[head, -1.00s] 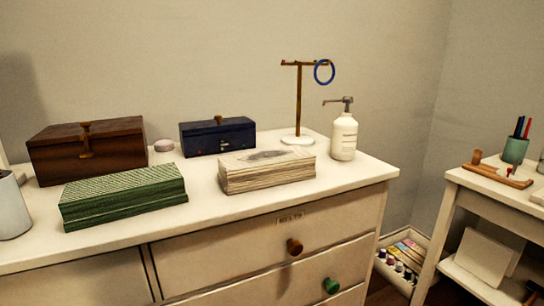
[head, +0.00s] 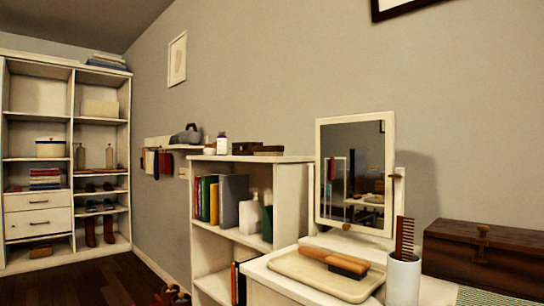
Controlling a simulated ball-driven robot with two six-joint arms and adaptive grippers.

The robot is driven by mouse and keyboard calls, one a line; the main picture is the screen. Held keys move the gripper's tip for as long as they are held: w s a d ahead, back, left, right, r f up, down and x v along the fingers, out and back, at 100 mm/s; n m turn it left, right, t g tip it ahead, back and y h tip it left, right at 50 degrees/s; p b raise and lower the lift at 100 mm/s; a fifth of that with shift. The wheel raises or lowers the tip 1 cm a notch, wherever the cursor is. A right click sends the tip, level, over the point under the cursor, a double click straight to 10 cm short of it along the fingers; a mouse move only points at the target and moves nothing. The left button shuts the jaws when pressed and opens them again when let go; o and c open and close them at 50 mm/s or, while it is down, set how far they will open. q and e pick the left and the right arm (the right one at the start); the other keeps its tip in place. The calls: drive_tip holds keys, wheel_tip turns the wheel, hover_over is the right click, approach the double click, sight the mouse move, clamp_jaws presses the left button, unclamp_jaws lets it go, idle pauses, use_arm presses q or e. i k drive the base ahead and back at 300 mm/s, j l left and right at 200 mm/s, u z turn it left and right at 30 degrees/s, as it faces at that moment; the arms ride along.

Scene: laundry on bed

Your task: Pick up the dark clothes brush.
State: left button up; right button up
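A brush (head: 336,262) with an orange-brown wooden handle and a dark grey part lies on a cream tray (head: 310,283) in the head view, on the white dresser top at the lower right. Two low dark brown objects, one behind (head: 245,147) and one in front (head: 269,151), lie on top of the white bookcase; they are too small to tell whether either is a clothes brush. Neither of my grippers is in view.
A white cup (head: 403,280) holding a brown comb stands right of the tray, before a wooden box (head: 476,253). A mirror (head: 355,178) stands behind the tray. The bookcase (head: 292,190) is left of the dresser; tall shelves (head: 64,128) stand far left.

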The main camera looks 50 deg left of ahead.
sight(277, 151)
drive_tip(key=u, duration=1.6)
drive_tip(key=i+j, duration=0.1)
